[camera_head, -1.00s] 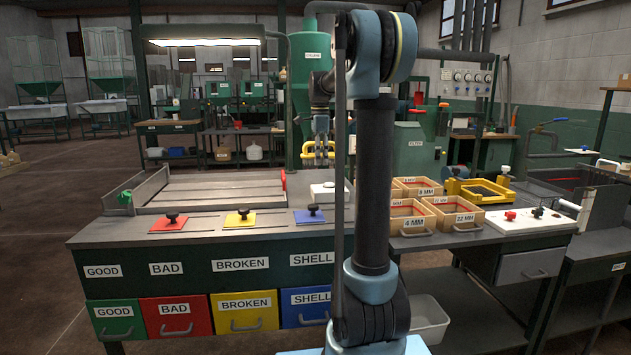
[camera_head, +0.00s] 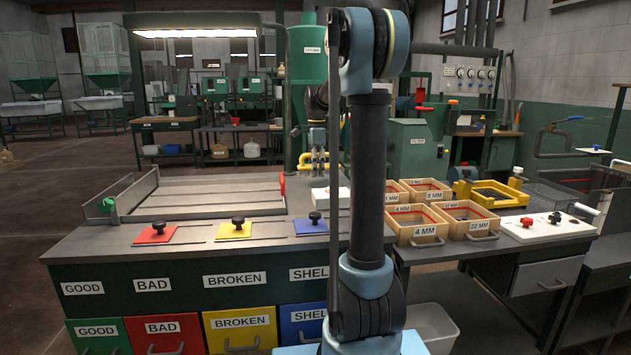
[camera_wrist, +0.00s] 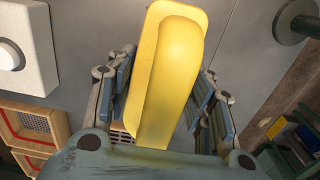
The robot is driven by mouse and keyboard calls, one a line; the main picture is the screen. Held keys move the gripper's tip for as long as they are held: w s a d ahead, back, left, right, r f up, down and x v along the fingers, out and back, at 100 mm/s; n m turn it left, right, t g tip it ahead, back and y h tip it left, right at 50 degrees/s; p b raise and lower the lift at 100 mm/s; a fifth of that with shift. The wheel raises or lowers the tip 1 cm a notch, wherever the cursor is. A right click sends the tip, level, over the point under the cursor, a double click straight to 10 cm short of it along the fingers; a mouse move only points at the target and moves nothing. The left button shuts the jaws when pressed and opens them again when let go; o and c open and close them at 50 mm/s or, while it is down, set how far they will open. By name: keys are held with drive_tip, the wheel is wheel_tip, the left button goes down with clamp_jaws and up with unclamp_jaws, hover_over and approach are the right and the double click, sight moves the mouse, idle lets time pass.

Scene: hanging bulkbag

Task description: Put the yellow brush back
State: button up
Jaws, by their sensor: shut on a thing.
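The yellow brush (camera_wrist: 177,50) fills the middle of the wrist view, with its long rounded yellow body pointing away from my wrist. My gripper (camera_wrist: 163,88) is shut on it, with the blue-padded fingers on both sides. I see no bristles; its underside is hidden. In the wrist view, grey bench surface lies behind the brush.
The sorting bench (camera_head: 150,270) has red, yellow and blue knobbed plates and a shallow tray (camera_head: 215,197). Several wooden sieve boxes (camera_head: 418,232) and a white control panel (camera_head: 540,228) stand at right. A white box (camera_wrist: 18,45) is near my gripper in the wrist view.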

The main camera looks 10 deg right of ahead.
sight(317, 185)
drive_tip(key=shift+f, duration=2.05)
drive_tip(key=o, duration=1.1)
wheel_tip(317, 185, up, 12)
drive_tip(key=shift+r, duration=0.1)
drive_tip(key=shift+s, duration=0.1)
